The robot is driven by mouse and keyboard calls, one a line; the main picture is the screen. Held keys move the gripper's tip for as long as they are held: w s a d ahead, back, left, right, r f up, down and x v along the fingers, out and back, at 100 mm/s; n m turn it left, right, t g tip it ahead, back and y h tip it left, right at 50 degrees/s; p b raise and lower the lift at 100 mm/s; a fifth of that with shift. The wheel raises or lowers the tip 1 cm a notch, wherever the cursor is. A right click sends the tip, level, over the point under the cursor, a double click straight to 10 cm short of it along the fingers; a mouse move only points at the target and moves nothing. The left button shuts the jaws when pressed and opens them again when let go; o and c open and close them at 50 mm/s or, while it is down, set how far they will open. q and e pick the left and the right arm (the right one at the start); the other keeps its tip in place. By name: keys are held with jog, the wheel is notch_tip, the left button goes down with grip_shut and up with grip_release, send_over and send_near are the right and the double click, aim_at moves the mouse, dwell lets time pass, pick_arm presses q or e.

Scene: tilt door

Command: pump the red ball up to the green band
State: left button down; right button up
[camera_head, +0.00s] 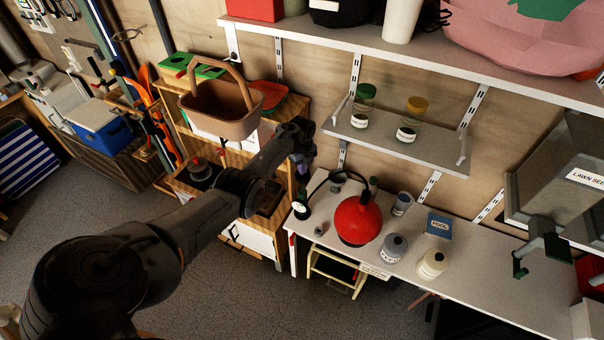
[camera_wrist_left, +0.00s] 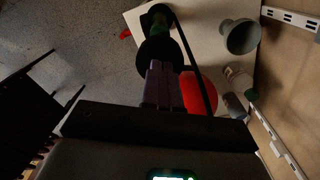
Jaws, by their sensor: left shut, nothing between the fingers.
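The red ball (camera_head: 358,222) rests on the white worktop, with a black hose running over it. A small dark upright item (camera_head: 301,204) with a pale, greenish round face stands left of the ball. My left gripper (camera_head: 304,166) is shut and empty, above and behind that item. In the left wrist view, my shut fingers (camera_wrist_left: 164,84) point at a black rounded bulb (camera_wrist_left: 158,52) with a green part beyond it; touching or apart, I cannot tell. The red ball (camera_wrist_left: 203,92) is partly hidden behind the fingers and hose. I cannot make out a green band clearly.
A grey funnel (camera_wrist_left: 240,36) stands near the bulb. A basket (camera_head: 222,105) stands behind my left arm.

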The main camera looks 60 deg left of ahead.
pick_arm(q)
jog(key=shift+f+b, duration=3.95)
jog(key=shift+f, duration=0.4)
notch_tip(320, 180, up, 8)
jog(key=p, duration=0.7)
jog(key=shift+f, duration=0.15)
notch_tip(320, 180, up, 7)
jog(key=p, duration=0.6)
jog(key=shift+p, duration=0.4)
